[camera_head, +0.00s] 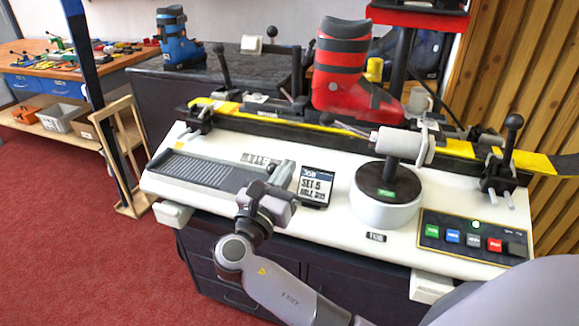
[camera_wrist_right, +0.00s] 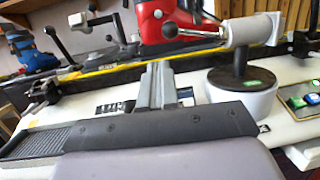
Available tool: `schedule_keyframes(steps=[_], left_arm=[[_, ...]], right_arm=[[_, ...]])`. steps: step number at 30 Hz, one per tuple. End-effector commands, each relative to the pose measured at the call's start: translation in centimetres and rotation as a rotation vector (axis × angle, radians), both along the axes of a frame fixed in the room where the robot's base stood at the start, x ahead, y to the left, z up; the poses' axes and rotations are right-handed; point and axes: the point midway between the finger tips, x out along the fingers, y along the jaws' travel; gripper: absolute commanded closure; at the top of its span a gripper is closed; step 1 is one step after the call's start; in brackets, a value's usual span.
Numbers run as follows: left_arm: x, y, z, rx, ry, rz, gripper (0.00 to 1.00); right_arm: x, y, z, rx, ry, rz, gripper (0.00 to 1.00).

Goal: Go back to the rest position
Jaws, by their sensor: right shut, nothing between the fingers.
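My right gripper (camera_head: 277,172) is in front of the white binding bench (camera_head: 325,150), over its front part, between the dark ribbed plate and the small display. My right arm reaches up to it from the bottom of the head view. Its two grey fingers show together in the right wrist view (camera_wrist_right: 157,84), shut and with nothing between them. The fingers point towards the back of the bench. I cannot tell the exact gap between them and the bench top. My left gripper is not in view.
A red boot (camera_head: 343,75) stands on the bench behind a round white pedestal (camera_head: 386,208) with a grey cylinder above. A ribbed plate (camera_head: 205,170) lies left, a display (camera_head: 315,186) and button panel (camera_head: 470,236) right. Red carpet (camera_head: 70,230) is clear at left.

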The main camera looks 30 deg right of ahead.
Motion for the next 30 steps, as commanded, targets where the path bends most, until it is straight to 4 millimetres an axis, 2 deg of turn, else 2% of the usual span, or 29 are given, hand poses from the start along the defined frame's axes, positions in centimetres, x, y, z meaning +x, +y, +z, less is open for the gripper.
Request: schedule_keyframes(steps=[11,14,17,22,24,27,30], left_arm=[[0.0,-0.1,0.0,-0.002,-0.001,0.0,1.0],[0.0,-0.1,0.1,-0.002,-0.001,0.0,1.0],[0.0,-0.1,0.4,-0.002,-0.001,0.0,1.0],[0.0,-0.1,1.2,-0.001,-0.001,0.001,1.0],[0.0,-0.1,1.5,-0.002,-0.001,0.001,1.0],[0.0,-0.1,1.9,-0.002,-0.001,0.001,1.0],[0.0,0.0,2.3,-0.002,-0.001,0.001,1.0]], right_arm=[[0.0,0.0,-0.1,0.001,0.0,0.001,1.0],[0.0,-0.2,-1.2,0.045,0.001,0.029,1.0],[-0.1,-0.4,-4.5,0.182,-0.001,0.105,1.0],[-2.3,0.0,-13.5,0.658,-0.055,0.252,1.0],[-3.9,0.5,-16.9,0.89,-0.099,0.275,1.0],[-6.8,1.6,-20.8,1.23,-0.185,0.26,1.0],[-10.1,2.8,-23.6,1.57,-0.299,0.188,1.0]])
